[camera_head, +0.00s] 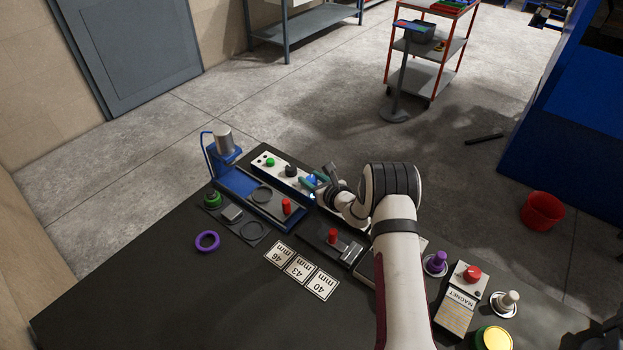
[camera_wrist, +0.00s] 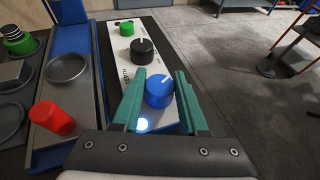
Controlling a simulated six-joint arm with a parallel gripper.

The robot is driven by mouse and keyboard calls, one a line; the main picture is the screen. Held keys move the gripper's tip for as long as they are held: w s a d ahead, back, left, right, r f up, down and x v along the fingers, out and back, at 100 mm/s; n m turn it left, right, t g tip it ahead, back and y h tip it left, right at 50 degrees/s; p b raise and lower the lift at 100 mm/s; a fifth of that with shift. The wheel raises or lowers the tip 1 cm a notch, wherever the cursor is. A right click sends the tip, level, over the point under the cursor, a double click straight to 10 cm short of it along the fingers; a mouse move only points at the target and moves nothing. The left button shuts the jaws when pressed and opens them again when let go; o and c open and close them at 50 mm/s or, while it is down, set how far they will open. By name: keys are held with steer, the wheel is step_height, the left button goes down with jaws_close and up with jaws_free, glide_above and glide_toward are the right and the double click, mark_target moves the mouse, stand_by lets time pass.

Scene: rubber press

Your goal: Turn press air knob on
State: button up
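A white control panel (camera_head: 281,169) stands behind the blue press (camera_head: 238,184); it also shows in the wrist view (camera_wrist: 120,66). It carries a green button (camera_wrist: 126,28), a black knob (camera_wrist: 142,50) with a white pointer line, and a blue knob (camera_wrist: 158,92) with a white pointer line. The panel lettering is too small to read, so I cannot tell which knob is the air knob. My gripper (camera_wrist: 158,78) is open, its teal fingers on either side of the blue knob. Contact is not clear. A bright light shows on the panel just below the blue knob.
A red-handled piece (camera_head: 286,206) stands on the press base, with a purple ring (camera_head: 207,241) and size cards (camera_head: 297,268) in front. A second red-handled fixture (camera_head: 333,237) is close below my gripper. The dark table's front left is clear.

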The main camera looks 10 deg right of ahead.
jaws_close()
steer(key=shift+n+g+y, duration=0.4)
steer(key=shift+n+y, duration=0.2)
steer(key=o, duration=0.7)
jaws_free()
steer(key=v, duration=1.5)
steer(key=shift+s+d, duration=0.1)
steer(key=shift+s, duration=0.1)
steer(key=shift+s+r, duration=0.1)
steer(key=shift+s, duration=0.1)
